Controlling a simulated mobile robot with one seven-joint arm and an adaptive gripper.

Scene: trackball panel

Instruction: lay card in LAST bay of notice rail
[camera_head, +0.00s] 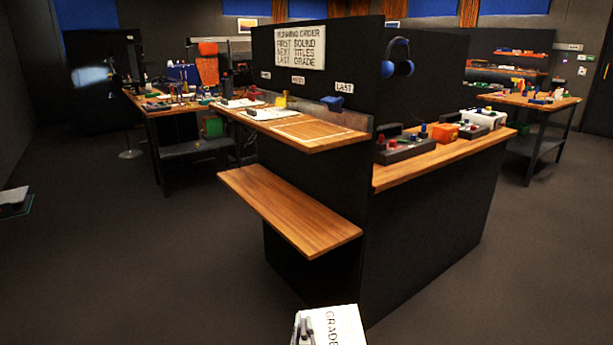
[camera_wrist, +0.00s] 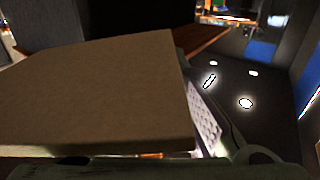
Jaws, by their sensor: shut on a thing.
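A white card (camera_head: 340,328) printed GRADE is at the bottom of the head view, in my gripper (camera_head: 304,328), which is shut on its left side. In the wrist view a tan flat slab (camera_wrist: 100,95) fills much of the picture; it appears to be the card's other face. The notice rail (camera_head: 320,141) is a wooden ledge on the dark panel, above and beyond the card. Its LAST bay (camera_head: 308,129), under the LAST label (camera_head: 344,87), is a pale outline with no card in it. A blue clip (camera_head: 332,102) sits behind that bay.
White sheets lie in the FIRST (camera_head: 240,103) and NEXT (camera_head: 268,113) bays, with a yellow clip (camera_head: 281,102) behind. A lower wooden shelf (camera_head: 290,210) juts out below the rail. A side counter (camera_head: 440,155) holds control boxes.

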